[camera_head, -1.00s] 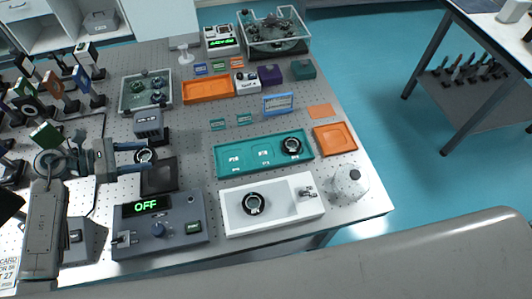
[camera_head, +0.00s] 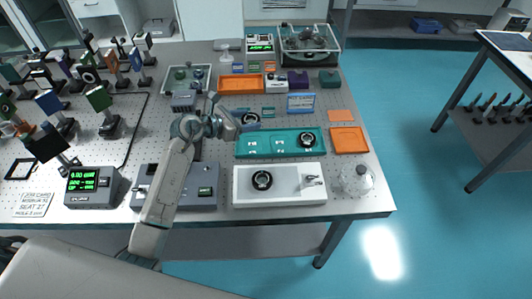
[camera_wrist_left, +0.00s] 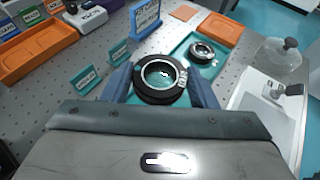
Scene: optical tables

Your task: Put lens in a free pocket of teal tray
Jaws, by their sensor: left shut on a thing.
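My left gripper (camera_head: 242,118) is shut on a black-ringed lens (camera_wrist_left: 160,76), which sits between its two blue fingers in the left wrist view. In the head view the held lens (camera_head: 251,118) shows just behind the teal tray's (camera_head: 240,152) back left part, partly hidden by the gripper. The teal tray also shows in the left wrist view (camera_wrist_left: 183,48), partly hidden by the held lens. Another lens (camera_head: 307,139) sits in the tray's right pocket. The left and middle pockets look empty in the head view. My right gripper is not in view.
A white tray (camera_head: 290,196) in front holds another black-ringed lens (camera_head: 262,180) and a small metal part. An orange tray (camera_head: 349,140) and a glass dome (camera_head: 357,180) stand at right. Small teal signs (camera_head: 268,112) and a blue-framed sign (camera_head: 301,103) stand behind the teal tray.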

